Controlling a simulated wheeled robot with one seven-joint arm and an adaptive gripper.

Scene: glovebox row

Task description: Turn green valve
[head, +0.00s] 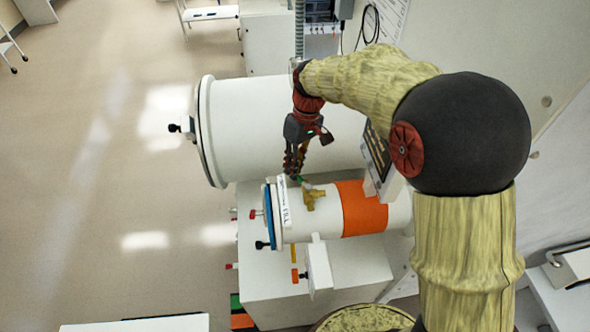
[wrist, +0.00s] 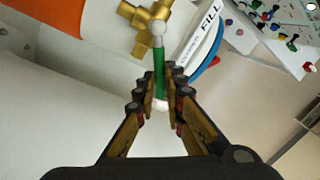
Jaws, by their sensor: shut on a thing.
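The green valve handle (wrist: 159,72) is a thin green bar with pale ends. It stands on a brass valve body (wrist: 148,22), which also shows in the head view (head: 312,197) on top of a small white cylinder (head: 330,225). My gripper (wrist: 160,88) is shut on the green handle, with its fingers on both sides of the bar's near part. In the head view my gripper (head: 293,172) reaches down to the handle, and its fingers hide part of it.
A large white cylinder (head: 260,125) lies just behind the small one. An orange band (head: 362,208) wraps the small cylinder, and a blue-rimmed door (head: 269,215) is at its left end. A small screen (head: 377,150) stands at right. The floor at left is clear.

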